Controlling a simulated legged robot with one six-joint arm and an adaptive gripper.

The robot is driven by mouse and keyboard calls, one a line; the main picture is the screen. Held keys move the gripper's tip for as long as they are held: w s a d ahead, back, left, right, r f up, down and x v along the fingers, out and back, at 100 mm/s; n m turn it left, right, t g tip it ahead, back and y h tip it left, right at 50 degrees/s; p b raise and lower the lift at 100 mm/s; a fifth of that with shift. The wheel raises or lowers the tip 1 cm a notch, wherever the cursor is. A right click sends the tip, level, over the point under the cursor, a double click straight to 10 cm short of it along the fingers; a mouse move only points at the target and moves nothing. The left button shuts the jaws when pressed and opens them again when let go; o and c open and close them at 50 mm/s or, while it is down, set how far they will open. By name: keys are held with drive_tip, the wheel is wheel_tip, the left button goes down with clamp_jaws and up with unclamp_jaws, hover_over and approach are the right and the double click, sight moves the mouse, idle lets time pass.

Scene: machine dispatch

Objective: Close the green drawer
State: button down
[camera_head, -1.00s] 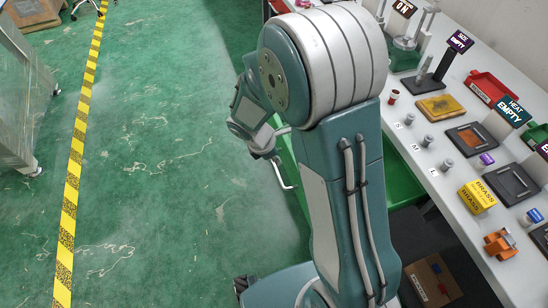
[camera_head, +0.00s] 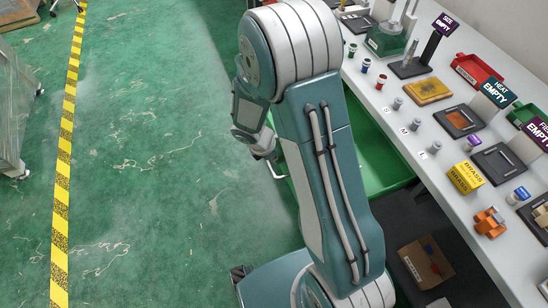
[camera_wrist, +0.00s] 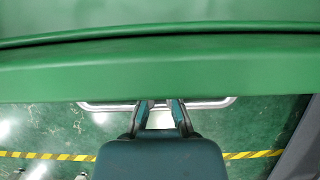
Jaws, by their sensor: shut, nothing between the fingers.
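The green drawer (camera_head: 378,157) stands out from under the white bench in the head view, partly hidden behind my arm. Its green front (camera_wrist: 160,70) spans the wrist view. A silver bar handle (camera_wrist: 215,103) runs along the front's lower edge in that view, and its end also shows in the head view (camera_head: 272,170). My gripper (camera_wrist: 160,104) is shut and empty, with its fingertips at the middle of the handle, close against the drawer front. I cannot tell whether they touch. In the head view my gripper (camera_head: 266,152) is partly hidden by my wrist.
The white bench (camera_head: 440,160) on the right carries several trays, signs and small metal parts. A cardboard box (camera_head: 425,262) sits below it. Green floor on the left is open, crossed by a yellow-black tape line (camera_head: 65,150).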

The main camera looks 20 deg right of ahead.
drive_tip(key=d, duration=2.2)
drive_tip(key=shift+w+d, duration=0.25)
drive_tip(key=shift+w, duration=0.15)
drive_tip(key=shift+r, duration=0.1)
